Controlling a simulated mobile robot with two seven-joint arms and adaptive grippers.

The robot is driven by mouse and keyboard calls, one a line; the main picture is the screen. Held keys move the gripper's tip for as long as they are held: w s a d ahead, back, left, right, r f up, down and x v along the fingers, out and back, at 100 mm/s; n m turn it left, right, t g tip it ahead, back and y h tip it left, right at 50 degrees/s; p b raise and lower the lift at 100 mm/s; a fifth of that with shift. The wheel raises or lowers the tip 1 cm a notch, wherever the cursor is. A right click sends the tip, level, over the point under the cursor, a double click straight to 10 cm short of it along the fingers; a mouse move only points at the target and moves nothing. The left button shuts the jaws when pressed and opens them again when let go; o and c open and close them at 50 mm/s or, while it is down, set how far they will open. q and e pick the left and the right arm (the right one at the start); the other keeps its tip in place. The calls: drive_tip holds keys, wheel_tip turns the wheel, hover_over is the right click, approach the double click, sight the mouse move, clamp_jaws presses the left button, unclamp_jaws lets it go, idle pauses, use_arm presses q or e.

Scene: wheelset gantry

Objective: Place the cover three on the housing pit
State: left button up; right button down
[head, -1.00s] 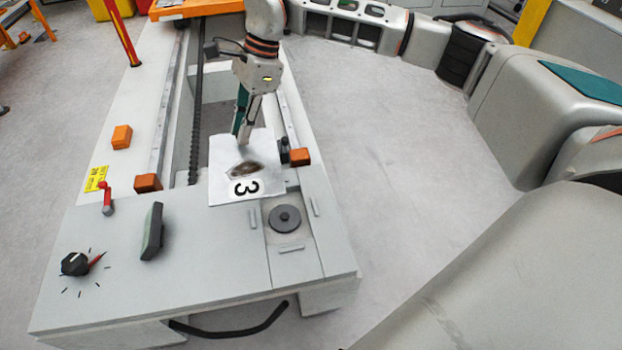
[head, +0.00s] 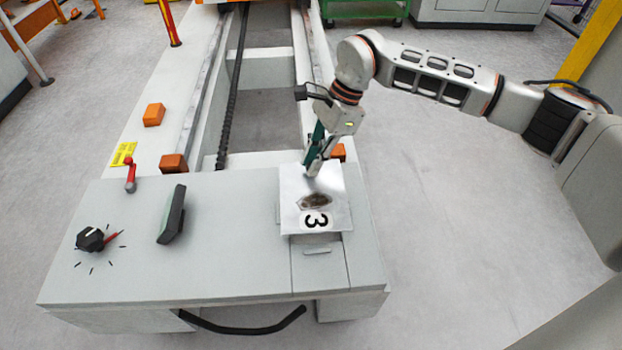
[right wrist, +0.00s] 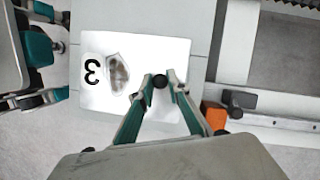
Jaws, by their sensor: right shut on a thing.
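Cover three is a thin pale square plate (head: 340,205) with a black 3 and a brown smudge. My right gripper (head: 313,168) is shut on it near its far edge. The right wrist view shows the cover (right wrist: 75,85) below the fingers (right wrist: 163,80), with a dark knob between the tips. The cover lies over the inset panel (head: 320,270) at the bench's right end and hides the round dark part there, where the housing pit seems to be. I cannot tell whether it rests or hovers.
A long open trough with rails runs behind.

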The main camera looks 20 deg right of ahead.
sight(313, 178)
drive_tip(key=shift+f, duration=0.8)
wheel_tip(313, 178, down, 4)
drive_tip(key=shift+s+f+b, duration=0.1)
drive_tip(key=shift+f+b, duration=0.15)
drive_tip(key=shift+b, duration=0.45)
drive_tip(key=shift+f, duration=0.4)
drive_tip(key=shift+r, duration=0.15)
use_arm(q)
drive_tip(key=shift+w+d+r+n+t, duration=0.3)
drive_tip(key=shift+w+d+r, duration=0.15)
drive_tip(key=shift+d+r, duration=0.35)
use_arm(e)
drive_tip(key=c, duration=1.9)
unclamp_jaws()
use_arm(q)
drive_tip(key=shift+s+f, duration=0.1)
drive_tip(key=shift+f, duration=0.15)
